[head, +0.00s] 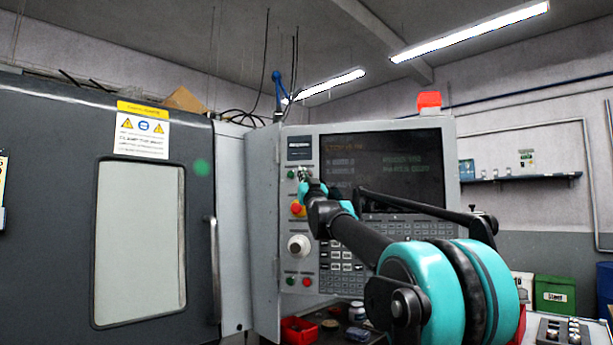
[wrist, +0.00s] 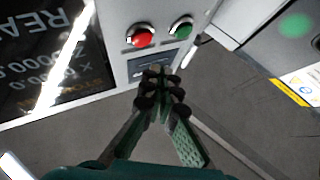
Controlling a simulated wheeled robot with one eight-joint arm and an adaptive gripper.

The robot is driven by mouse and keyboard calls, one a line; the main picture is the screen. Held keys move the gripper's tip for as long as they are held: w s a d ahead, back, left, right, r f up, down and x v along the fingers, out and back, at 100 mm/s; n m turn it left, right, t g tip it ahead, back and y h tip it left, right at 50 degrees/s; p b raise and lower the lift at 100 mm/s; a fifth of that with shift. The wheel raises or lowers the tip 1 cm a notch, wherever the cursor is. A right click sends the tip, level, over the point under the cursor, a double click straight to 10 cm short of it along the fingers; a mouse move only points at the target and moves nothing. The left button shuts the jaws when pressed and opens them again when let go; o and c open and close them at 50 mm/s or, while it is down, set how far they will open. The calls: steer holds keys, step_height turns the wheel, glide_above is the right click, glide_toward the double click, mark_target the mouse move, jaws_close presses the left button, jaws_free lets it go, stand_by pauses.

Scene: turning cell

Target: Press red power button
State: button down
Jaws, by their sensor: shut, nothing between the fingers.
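The red power button (wrist: 141,36) shows in the wrist view as a round red cap on the grey control panel (wrist: 120,20), beside a green button (wrist: 181,28). In the head view the green button (head: 291,174) shows at the panel's upper left, and my gripper hides the red one to its right. My gripper (wrist: 158,85) is shut and empty, its dark fingertips together. In the wrist view the tips lie below the two buttons and do not cover the red cap. Contact with the panel cannot be told. My gripper also shows in the head view (head: 304,175).
A red and yellow emergency stop (head: 297,208) and a white dial (head: 299,245) sit lower on the panel. The screen (head: 385,165) is to the right. The lathe door (head: 50,200) with its handle (head: 212,255) stands to the left.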

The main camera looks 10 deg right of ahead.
steer(key=shift+w+d, duration=0.25)
steer(key=shift+w, duration=0.3)
steer(key=shift+w+d, duration=0.25)
steer(key=shift+w, duration=0.25)
steer(key=shift+w, duration=0.15)
stand_by(0.6)
steer(key=shift+w+d, duration=0.15)
steer(key=shift+w, duration=0.1)
steer(key=shift+w+d, duration=0.15)
steer(key=shift+w, duration=0.15)
stand_by(0.8)
stand_by(0.4)
steer(key=shift+s+a, duration=0.3)
steer(key=shift+s, duration=0.4)
steer(key=shift+s+a, duration=0.35)
steer(key=shift+s, duration=0.4)
steer(key=shift+s+a, duration=0.35)
steer(key=shift+s, duration=0.4)
steer(key=shift+s+a, duration=0.35)
steer(key=shift+s, duration=0.4)
